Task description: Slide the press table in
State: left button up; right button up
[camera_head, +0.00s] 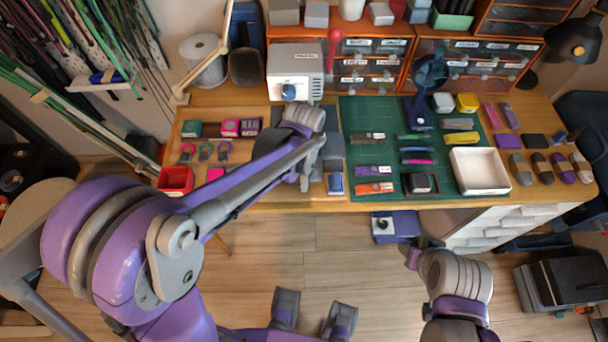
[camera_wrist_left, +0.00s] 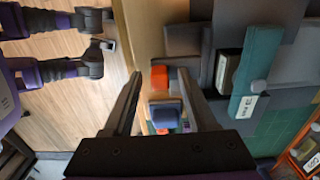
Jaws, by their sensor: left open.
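The white press (camera_head: 296,68) with a pink lever and a blue knob stands at the back of the bench. Flat grey pieces (camera_head: 333,146) lie in front of it, partly behind my left arm; I cannot tell for sure which is the press table. Grey slabs (camera_wrist_left: 262,28) also show in the left wrist view. My left gripper (camera_wrist_left: 161,68) is open, with an orange-red block (camera_wrist_left: 159,77) and a blue block (camera_wrist_left: 166,114) seen between its fingers. Its tips are mostly hidden in the head view. My right gripper (camera_head: 414,253) is low in front of the bench; its fingers are unclear.
A green mat (camera_head: 385,110) with several small items and a white tray (camera_head: 480,170) lies right of the press. A red bin (camera_head: 176,180) sits at the front left. Orange drawer units (camera_head: 375,62) stand behind. The floor (camera_head: 340,240) in front is largely clear.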

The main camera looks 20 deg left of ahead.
pick_arm(q)
jog(key=shift+f, duration=0.15)
jog(key=shift+c, duration=0.3)
grip_shut()
jog(key=w+a, duration=0.1)
jog(key=w, duration=0.2)
jog(key=w+a, duration=0.1)
jog(key=w, duration=0.3)
jog(key=w+a, duration=0.1)
jog(key=w, duration=0.2)
jog(key=shift+w, duration=0.4)
jog(key=shift+o, duration=0.3)
grip_release()
